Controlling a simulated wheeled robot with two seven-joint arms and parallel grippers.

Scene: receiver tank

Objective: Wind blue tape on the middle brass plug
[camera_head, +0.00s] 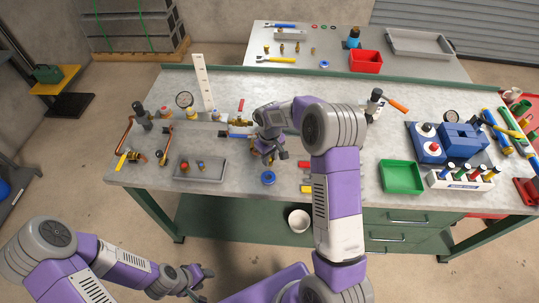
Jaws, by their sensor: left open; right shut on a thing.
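A roll of blue tape (268,178) lies on the bench near its front edge. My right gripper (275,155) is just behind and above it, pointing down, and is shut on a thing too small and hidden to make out. Brass-coloured parts show close to that gripper. I cannot tell which piece is the middle brass plug. My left gripper (200,284) is open and empty, low in front of the bench, away from the tape.
A green tray (401,177) and a blue unit (455,144) are on the right. A rear table holds brass fittings (281,48) and a red bin (365,61).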

